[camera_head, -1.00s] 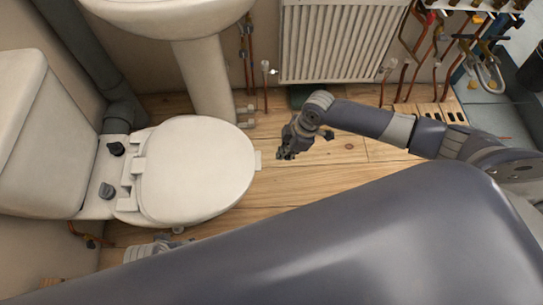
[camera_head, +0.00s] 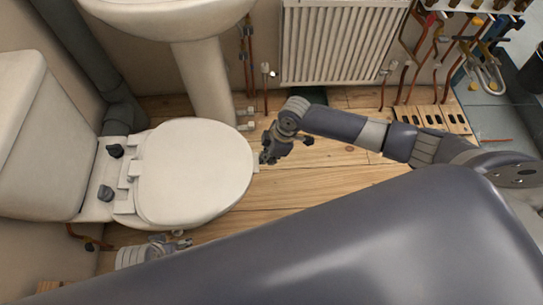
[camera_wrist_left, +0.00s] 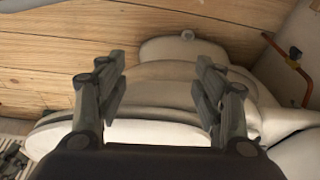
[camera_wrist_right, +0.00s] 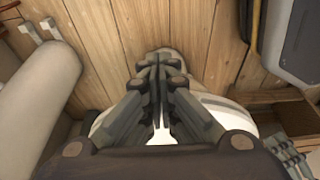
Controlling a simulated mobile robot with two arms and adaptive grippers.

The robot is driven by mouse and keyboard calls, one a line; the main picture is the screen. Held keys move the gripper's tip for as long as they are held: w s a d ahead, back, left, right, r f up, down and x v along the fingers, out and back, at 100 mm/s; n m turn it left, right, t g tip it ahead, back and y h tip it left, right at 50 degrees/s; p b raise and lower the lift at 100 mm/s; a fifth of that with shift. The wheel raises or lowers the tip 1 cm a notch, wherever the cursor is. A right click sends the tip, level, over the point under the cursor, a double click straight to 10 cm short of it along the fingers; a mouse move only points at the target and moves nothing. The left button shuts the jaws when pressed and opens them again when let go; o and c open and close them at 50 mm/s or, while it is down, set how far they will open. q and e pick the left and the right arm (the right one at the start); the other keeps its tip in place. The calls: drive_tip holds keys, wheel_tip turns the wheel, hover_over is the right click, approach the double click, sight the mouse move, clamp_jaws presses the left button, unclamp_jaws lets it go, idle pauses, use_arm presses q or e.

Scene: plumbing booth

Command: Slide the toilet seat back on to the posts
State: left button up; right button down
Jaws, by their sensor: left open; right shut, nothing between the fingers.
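The white toilet seat (camera_head: 195,172) lies flat on the toilet bowl. Its hinge end (camera_head: 125,190) faces two dark posts (camera_head: 114,151) (camera_head: 105,193) on the ledge before the cistern. I cannot tell whether the hinge touches the posts. My right gripper (camera_head: 266,157) is shut and empty at the seat's front edge, by a small pale tab; contact is unclear. It also shows shut in the right wrist view (camera_wrist_right: 158,65). My left gripper (camera_head: 184,240) is low beside the bowl's near side. In the left wrist view (camera_wrist_left: 160,75) it is open, with the seat's edge and bowl beyond its fingers.
A basin pedestal (camera_head: 208,85) and a radiator (camera_head: 343,45) stand along the back wall. Copper pipes (camera_head: 410,60) rise at the right.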

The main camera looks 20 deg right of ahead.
sight(249, 160)
use_arm(q)
drive_tip(key=f, duration=0.3)
drive_tip(key=shift+s+f+p, duration=0.3)
drive_tip(key=shift+p, duration=0.05)
use_arm(e)
drive_tip(key=a, duration=0.2)
drive_tip(key=w+a, duration=0.1)
drive_tip(key=a, duration=0.2)
drive_tip(key=shift+w+a+r, duration=0.15)
drive_tip(key=shift+w+a, duration=0.15)
drive_tip(key=shift+a, duration=0.05)
